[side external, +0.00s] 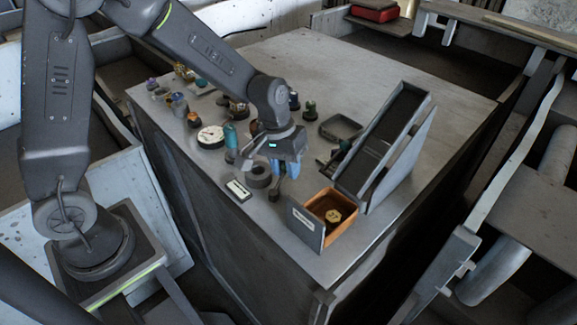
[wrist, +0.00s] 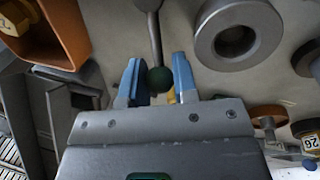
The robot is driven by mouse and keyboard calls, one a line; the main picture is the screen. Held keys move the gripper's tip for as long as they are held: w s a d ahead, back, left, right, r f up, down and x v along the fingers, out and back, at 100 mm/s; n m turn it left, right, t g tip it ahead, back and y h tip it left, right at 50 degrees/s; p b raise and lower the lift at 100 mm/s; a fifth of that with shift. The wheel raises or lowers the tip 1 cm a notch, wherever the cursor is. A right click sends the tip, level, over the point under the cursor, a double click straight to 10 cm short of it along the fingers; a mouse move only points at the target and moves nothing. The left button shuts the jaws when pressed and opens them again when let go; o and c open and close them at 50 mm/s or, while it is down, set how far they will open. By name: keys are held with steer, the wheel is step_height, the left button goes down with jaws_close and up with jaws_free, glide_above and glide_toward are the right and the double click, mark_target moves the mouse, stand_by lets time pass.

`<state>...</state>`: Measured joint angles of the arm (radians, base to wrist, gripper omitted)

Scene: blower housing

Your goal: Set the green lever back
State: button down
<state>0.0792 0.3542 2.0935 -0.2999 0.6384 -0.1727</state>
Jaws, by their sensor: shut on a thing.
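The green lever shows in the wrist view as a grey rod with a dark green ball knob (wrist: 160,79) at its end. The rod runs from the knob toward the top edge of that view. My gripper (wrist: 157,82) has its blue fingers on either side of the knob and is shut on it. In the side view my gripper (side external: 279,171) is low over the near part of the bench, and its fingers hide the knob. A small dark grey piece, perhaps the lever's foot, shows just below the fingers.
A grey ring (side external: 259,172) lies close left of my gripper, with a white label plate (side external: 238,189) nearby. An orange bin (side external: 345,231) holding a brass hex piece (side external: 333,215) and a sloped chute (side external: 385,140) stand to the right. Several knobs and a dial (side external: 210,136) stand behind.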

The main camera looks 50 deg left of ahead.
stand_by(0.4)
steer(key=c, duration=0.9)
jaws_free()
